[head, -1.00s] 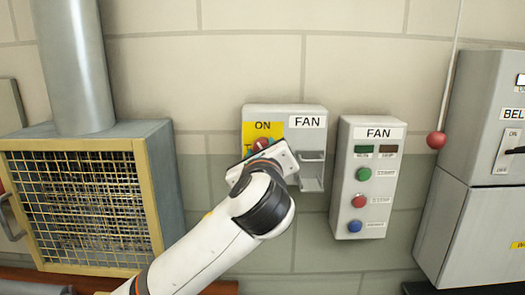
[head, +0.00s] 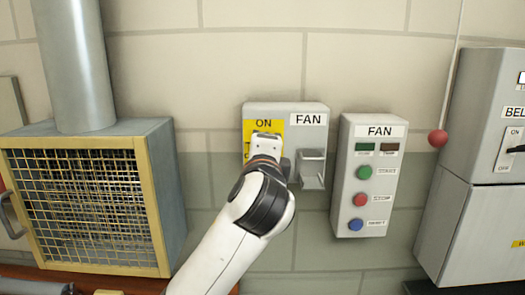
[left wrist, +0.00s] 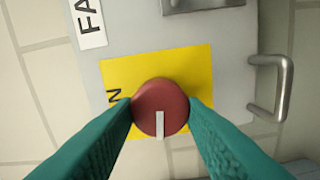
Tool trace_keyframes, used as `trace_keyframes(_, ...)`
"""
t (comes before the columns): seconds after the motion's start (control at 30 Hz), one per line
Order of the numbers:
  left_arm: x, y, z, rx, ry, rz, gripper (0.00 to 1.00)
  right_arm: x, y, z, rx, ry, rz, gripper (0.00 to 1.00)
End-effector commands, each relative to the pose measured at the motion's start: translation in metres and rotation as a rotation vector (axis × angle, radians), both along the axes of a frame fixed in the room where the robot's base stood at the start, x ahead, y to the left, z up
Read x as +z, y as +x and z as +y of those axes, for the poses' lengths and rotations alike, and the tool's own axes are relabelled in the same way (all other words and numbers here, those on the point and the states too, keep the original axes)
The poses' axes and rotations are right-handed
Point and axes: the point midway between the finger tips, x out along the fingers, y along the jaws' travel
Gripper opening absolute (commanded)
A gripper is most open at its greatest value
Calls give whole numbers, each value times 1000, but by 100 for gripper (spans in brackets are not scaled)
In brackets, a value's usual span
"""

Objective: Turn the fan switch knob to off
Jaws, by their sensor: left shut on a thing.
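The fan switch box (head: 285,112) is a grey wall box with a FAN label and a yellow plate (head: 263,126) marked ON at its top. My left gripper (head: 265,139) is in front of the plate and hides the knob in the head view. In the left wrist view, the round red knob (left wrist: 160,107) sits on the yellow plate (left wrist: 190,65). My left gripper's two green fingers press on both sides of the knob. The knob's white mark points to the picture's bottom there, a quarter turn from the ON lettering. Any OFF lettering is hidden or unreadable. My right gripper is not in view.
A second FAN box (head: 368,178) with green, red and blue buttons is just right. A metal bracket (head: 312,168) sits on the switch box, and a handle (left wrist: 278,88) on its edge. A caged vent (head: 85,205) is left, a red ball on a cord (head: 437,139) right.

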Motion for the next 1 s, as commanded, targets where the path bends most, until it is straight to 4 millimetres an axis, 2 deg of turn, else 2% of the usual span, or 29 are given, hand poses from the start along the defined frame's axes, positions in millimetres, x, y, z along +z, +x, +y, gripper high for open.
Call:
trace_keyframes(0.3,-1,0,0,0,-134,1,14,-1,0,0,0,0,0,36)
trace_keyframes(0.87,-1,0,0,0,-166,2,14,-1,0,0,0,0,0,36)
trace_keyframes(0.9,-1,0,0,0,-166,2,39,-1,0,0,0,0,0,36)
trace_keyframes(1.0,-1,0,0,0,-165,2,55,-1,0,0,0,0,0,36)
